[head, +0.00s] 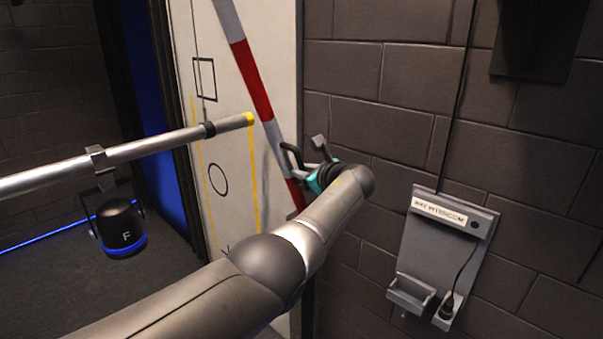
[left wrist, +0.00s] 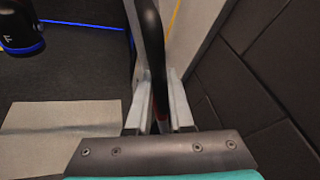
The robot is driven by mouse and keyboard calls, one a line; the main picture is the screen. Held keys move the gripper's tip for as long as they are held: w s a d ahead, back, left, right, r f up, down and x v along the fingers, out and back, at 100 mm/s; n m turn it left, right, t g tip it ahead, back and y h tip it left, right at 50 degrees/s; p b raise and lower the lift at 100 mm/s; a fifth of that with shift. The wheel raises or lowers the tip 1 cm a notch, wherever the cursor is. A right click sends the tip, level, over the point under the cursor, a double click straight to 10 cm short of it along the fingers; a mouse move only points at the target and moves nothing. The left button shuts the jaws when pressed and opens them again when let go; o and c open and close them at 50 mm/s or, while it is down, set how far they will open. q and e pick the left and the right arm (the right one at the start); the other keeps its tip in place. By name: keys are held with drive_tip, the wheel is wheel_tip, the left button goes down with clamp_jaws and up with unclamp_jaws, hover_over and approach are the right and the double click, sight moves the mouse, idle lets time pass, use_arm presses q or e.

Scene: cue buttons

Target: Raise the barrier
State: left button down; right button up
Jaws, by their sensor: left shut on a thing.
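The barrier (head: 252,78) is a red-and-white striped pole. In the head view it stands steeply, its upper end leaning left and leaving the top of the picture. My left gripper (head: 307,162) is at the pole's lower part, beside the wall. In the left wrist view its fingers (left wrist: 157,108) are shut on a dark curved bar (left wrist: 152,45), which looks like the barrier's handle. A little red shows behind the fingers. The pole's lower end is partly hidden by my left arm. My right gripper is not in view.
A horizontal metal pole (head: 120,152) with a yellow tip reaches in from the left. A white panel (head: 275,60) with drawn shapes stands behind the barrier. A grey intercom (head: 436,250) hangs on the right block wall.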

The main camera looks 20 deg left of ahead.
use_arm(q)
drive_tip(key=shift+w+d, duration=0.15)
drive_tip(key=shift+w, duration=0.05)
idle(0.4)
drive_tip(key=c, duration=0.8)
unclamp_jaws()
drive_tip(key=shift+r, duration=0.1)
drive_tip(key=p+v, duration=0.1)
drive_tip(key=v, duration=1.4)
drive_tip(key=shift+p, duration=0.4)
drive_tip(key=shift+d, duration=0.1)
